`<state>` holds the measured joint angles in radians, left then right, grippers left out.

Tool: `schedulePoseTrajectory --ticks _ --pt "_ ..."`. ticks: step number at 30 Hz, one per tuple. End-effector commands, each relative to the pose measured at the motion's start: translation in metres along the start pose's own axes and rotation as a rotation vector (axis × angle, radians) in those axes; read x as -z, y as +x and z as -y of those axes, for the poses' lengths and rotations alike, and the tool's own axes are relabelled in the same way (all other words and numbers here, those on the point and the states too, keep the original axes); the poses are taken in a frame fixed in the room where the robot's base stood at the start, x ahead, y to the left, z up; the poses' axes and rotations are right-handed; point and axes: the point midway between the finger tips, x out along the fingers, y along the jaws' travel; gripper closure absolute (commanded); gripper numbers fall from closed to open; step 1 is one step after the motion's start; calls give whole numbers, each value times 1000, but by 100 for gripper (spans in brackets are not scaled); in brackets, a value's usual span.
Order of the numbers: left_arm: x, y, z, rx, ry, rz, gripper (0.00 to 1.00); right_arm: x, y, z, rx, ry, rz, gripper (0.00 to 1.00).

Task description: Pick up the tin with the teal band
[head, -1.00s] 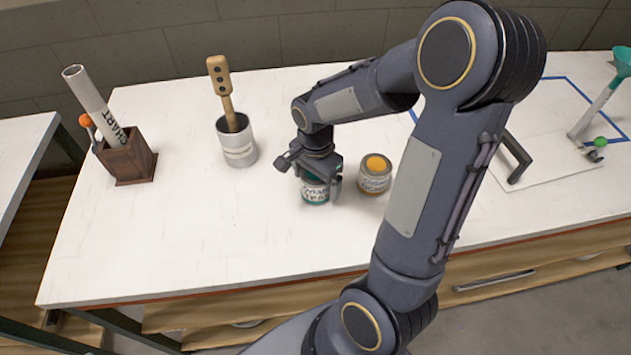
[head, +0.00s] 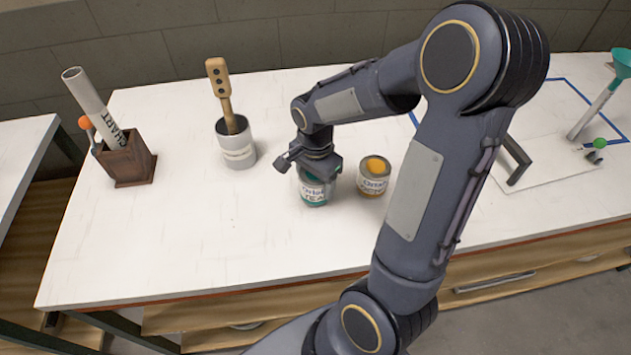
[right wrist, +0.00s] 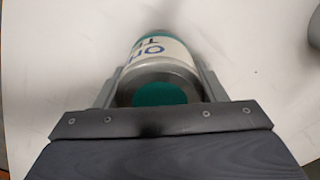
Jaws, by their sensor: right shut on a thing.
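The tin with the teal band (head: 314,193) is upright at the middle of the white table. In the right wrist view the tin (right wrist: 160,62) shows a teal lid spot and a teal band. My right gripper (head: 320,172) reaches down over the tin, with one finger on each side; it is shut on it. I cannot tell whether the tin is clear of the table. My left gripper is not in view.
A tin with an ochre lid spot (head: 373,178) stands close to the right. A grey can (head: 237,148) with a wooden-handled tool stands behind left. A brown box (head: 127,160) holds a rolled chart. The table's front left is clear.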

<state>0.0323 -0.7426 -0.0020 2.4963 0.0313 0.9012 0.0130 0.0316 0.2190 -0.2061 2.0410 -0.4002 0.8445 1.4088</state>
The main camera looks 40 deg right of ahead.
Motion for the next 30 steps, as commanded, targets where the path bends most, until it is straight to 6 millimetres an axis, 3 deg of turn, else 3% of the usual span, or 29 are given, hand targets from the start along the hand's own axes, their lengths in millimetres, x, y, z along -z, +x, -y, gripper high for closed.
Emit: schedulePoseTrajectory --ticks 6,16,24,30 --pt "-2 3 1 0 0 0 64 1 -30 0 8 0 -2 62" --pt "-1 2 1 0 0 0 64 20 -90 -49 8 3 -2 62" --pt "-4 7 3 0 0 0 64 40 -110 -98 4 4 -2 62" --pt "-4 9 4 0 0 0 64 49 -120 -120 2 3 -2 62"
